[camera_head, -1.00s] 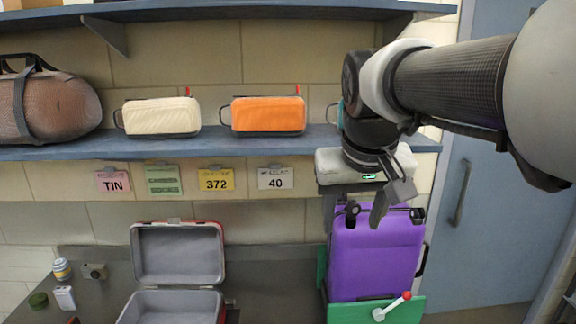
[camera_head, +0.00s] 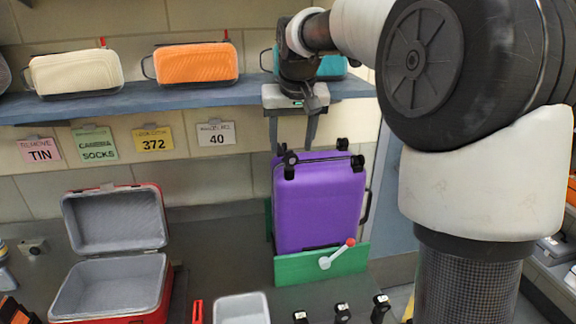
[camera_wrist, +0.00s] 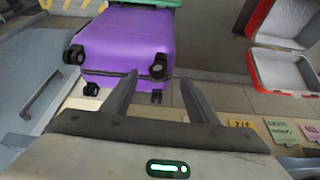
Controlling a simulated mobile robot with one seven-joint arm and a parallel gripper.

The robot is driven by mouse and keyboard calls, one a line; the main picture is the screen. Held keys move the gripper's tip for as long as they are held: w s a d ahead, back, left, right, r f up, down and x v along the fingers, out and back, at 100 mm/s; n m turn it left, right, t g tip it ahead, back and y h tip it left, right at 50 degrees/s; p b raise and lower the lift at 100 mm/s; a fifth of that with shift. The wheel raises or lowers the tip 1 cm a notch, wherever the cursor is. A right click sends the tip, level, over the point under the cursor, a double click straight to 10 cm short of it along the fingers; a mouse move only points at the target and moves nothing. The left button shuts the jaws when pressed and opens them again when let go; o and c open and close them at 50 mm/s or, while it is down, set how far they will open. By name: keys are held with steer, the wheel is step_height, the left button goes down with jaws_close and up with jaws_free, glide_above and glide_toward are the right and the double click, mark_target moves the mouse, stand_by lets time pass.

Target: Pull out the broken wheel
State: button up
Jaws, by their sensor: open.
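A purple suitcase (camera_head: 318,205) stands upside down in a green holder (camera_head: 322,265), its black wheels on top; it also shows in the wrist view (camera_wrist: 122,38). A near-left wheel (camera_head: 290,165) and two right wheels, one behind (camera_head: 342,144) and one nearer (camera_head: 358,162), show in the head view. My gripper (camera_head: 295,148) is open, pointing down over the suitcase's left end. In the wrist view, one wheel (camera_wrist: 158,66) appears between my fingertips (camera_wrist: 159,79), and a smaller dark wheel part (camera_wrist: 156,97) lies behind it. I cannot tell clearly which wheel is broken.
A lever with a red knob (camera_head: 349,242) is on the holder's front. Several small wheel pieces (camera_head: 342,312) and a white bin (camera_head: 242,308) are in front. An open red case (camera_head: 160,290) stands left. A shelf (camera_head: 200,98) with bags runs behind.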

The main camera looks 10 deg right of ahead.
mark_target(289, 149)
steer(key=x, duration=1)
steer(key=shift+r, duration=0.1)
steer(key=c, duration=1.3)
steer(key=shift+o, duration=0.2)
steer(key=shift+r, duration=0.15)
steer(key=shift+r+p, duration=2.15)
steer(key=shift+r, duration=0.55)
steer(key=shift+r+p, duration=1.3)
steer(key=shift+r, duration=0.7)
